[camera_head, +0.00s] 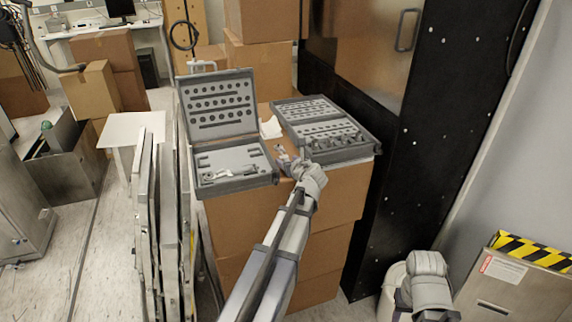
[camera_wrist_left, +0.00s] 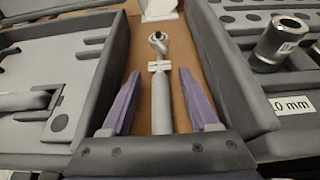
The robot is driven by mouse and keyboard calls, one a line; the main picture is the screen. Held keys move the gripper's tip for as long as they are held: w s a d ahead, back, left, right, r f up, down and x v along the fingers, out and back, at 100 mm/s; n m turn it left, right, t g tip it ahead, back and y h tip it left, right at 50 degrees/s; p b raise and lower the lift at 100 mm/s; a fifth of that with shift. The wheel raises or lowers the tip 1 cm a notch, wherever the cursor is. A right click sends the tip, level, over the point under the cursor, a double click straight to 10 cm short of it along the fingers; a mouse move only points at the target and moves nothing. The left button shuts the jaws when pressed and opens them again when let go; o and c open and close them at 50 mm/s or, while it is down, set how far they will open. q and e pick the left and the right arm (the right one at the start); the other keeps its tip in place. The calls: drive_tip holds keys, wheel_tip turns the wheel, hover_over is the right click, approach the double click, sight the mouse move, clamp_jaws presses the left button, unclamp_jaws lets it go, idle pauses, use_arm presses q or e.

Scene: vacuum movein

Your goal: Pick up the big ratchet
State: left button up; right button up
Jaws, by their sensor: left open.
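In the left wrist view a silver ratchet (camera_wrist_left: 160,112) lies on brown cardboard in the gap between two tool cases, its round head pointing away. My left gripper (camera_wrist_left: 159,76) is open, with one purple finger on each side of the ratchet's handle. I cannot tell whether the fingers touch it. In the head view the left gripper (camera_head: 284,155) is at this gap, and it largely hides the ratchet. Another silver tool (camera_head: 215,175) lies in the left case; its handle also shows in the left wrist view (camera_wrist_left: 25,102). My right gripper's fingers are not visible.
The left case (camera_head: 250,183) has its lid raised; the right case (camera_head: 340,155) holds several sockets (camera_wrist_left: 282,42). Both sit on stacked cardboard boxes (camera_head: 240,225). A white crumpled piece (camera_head: 270,127) lies behind the gap. Upright panels (camera_head: 150,220) stand left, a dark cabinet (camera_head: 440,120) right.

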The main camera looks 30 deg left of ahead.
use_arm(q)
drive_tip(key=shift+c, duration=0.2)
clamp_jaws()
idle(1.1)
